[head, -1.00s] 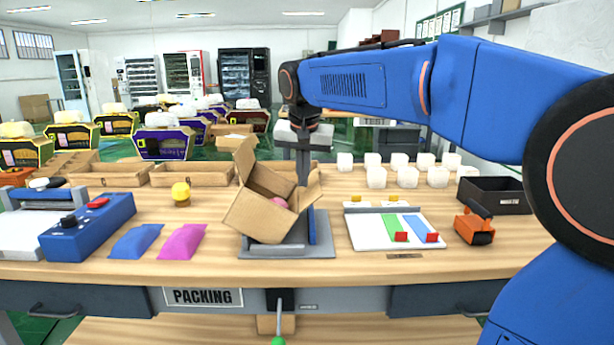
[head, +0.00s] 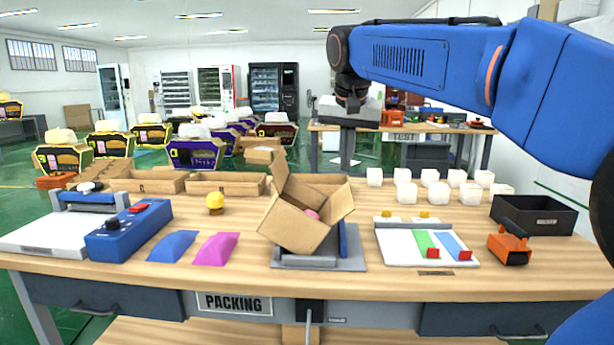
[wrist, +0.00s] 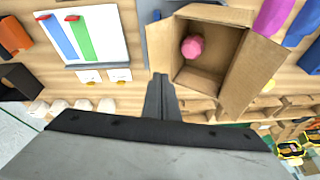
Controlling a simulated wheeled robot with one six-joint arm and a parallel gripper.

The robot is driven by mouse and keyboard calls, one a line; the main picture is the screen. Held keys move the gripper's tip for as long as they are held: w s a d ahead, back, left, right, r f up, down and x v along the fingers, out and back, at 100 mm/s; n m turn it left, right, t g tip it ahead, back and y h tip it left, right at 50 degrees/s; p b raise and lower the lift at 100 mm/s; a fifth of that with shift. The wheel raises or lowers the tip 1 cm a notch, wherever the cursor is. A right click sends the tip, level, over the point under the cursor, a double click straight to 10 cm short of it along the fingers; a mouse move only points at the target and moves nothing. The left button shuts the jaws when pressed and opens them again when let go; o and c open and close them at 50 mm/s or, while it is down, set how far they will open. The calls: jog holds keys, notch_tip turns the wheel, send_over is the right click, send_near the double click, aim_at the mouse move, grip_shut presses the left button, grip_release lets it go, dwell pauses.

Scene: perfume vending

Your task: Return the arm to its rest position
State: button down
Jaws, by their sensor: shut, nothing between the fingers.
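My gripper (wrist: 160,88) is shut and empty in the wrist view, with its fingers above the table beside the open cardboard box. In the head view my gripper (head: 346,160) hangs pointing down behind the box. The open cardboard box (head: 290,222) sits tilted on a grey stand (head: 350,262), flaps up. A pink round item lies inside it, clearest in the wrist view (wrist: 192,47). My blue arm reaches in from the right of the head view.
The packing table (head: 190,284) holds a blue machine (head: 130,230), blue and pink pouches, a white board (head: 400,255), an orange tape dispenser (head: 510,247), a black bin (head: 545,218) and several white cubes. Low cardboard trays line the back edge. Air above the table is open.

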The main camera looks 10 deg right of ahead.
jog(key=s+d+f+n+t+y, duration=0.1)
jog(key=s+f+n, duration=0.4)
jog(key=s+f, duration=2.3)
notch_tip(320, 180, down, 2)
jog(key=shift+s+d+f+n, duration=0.1)
jog(key=shift+s+d+n, duration=0.25)
jog(key=shift+d, duration=0.25)
